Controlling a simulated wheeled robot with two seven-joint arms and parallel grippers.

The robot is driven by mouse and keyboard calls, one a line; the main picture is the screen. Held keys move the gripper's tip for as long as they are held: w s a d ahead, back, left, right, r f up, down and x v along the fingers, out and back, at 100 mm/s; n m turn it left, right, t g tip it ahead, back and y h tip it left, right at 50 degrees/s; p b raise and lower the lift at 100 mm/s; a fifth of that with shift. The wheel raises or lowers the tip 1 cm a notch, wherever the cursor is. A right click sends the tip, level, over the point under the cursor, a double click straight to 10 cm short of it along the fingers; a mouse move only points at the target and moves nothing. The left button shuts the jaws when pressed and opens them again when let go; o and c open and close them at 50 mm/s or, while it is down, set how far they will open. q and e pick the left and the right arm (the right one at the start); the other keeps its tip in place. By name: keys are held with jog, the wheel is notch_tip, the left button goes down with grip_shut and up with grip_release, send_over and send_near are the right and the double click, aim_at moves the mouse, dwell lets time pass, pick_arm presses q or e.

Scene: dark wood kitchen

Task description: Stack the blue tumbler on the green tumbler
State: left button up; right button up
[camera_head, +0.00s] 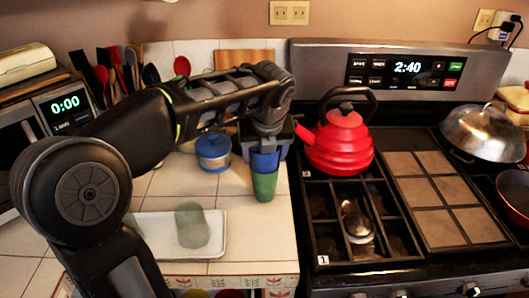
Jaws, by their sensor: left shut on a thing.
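The blue tumbler (264,161) is upright at the end of my left arm, near the back right of the tiled counter. My left gripper (267,146) points down and is shut on its upper part. The green tumbler (264,187) stands upright directly below it on the counter. The blue tumbler's lower end meets the green tumbler's rim in the picture; I cannot tell how far it sits inside. The gripper and wrist hide part of the blue tumbler's top. My right gripper is not in view.
A white tray (150,231) with a greyish-green translucent item (192,226) lies at the front. A red kettle (338,140) stands close on the right, on the stove. Utensils and a microwave (62,109) are at the left.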

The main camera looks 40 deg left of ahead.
pick_arm(q)
jog(key=o, duration=1.4)
jog(key=shift+r+p, duration=0.35)
jog(key=shift+r, duration=0.3)
jog(key=p+v, duration=0.1)
jog(key=v, duration=1.1)
jog(key=shift+f, duration=0.1)
